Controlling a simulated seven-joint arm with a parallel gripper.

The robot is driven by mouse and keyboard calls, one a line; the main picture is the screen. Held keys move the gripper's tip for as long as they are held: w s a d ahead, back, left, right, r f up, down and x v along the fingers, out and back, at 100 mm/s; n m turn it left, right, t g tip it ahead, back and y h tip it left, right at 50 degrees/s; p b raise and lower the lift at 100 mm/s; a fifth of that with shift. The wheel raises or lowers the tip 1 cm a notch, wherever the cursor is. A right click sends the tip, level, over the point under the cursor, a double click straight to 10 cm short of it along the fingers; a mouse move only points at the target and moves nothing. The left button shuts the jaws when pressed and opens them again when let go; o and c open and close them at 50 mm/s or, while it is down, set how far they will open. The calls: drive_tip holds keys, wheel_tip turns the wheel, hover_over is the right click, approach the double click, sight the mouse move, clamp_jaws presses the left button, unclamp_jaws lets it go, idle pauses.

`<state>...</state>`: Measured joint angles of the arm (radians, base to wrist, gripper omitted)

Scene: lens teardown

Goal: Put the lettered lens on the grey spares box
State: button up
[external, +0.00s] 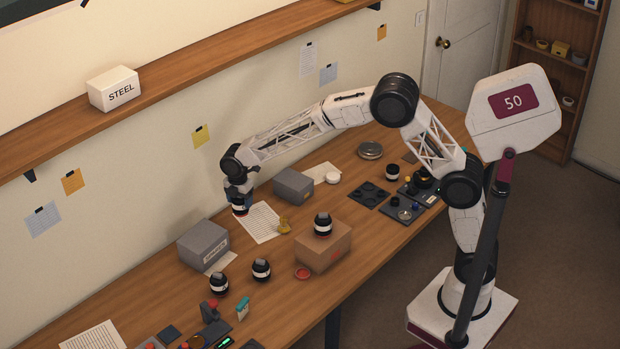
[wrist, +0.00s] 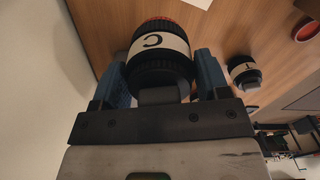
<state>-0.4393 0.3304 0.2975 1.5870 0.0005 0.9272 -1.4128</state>
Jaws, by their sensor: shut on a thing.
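My gripper (external: 240,196) is shut on a black lens (external: 239,208) with a white band, held above the table near the wall. A second grey box (external: 293,187) stands to the right of the gripper. I cannot tell which is the spares box.
Banded lenses stand on the table (external: 219,284), (external: 261,270) and on a cardboard box (external: 323,225). Another lens (wrist: 243,72) shows in the wrist view. A wall shelf (external: 180,115) runs above.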

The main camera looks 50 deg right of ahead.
drive_tip(key=s+a+r+m, duration=0.3)
drive_tip(key=s+a+r, duration=0.1)
drive_tip(key=s+a, duration=0.5)
drive_tip(key=shift+s+r, duration=0.25)
drive_tip(key=shift+s, duration=0.85)
drive_tip(key=shift+w, duration=0.15)
hover_over(202, 235)
drive_tip(key=shift+a+f, duration=0.15)
drive_tip(key=shift+f, duration=0.6)
drive_tip(key=shift+f, duration=0.1)
drive_tip(key=shift+f, duration=1.65)
drive_tip(key=shift+f, duration=0.45)
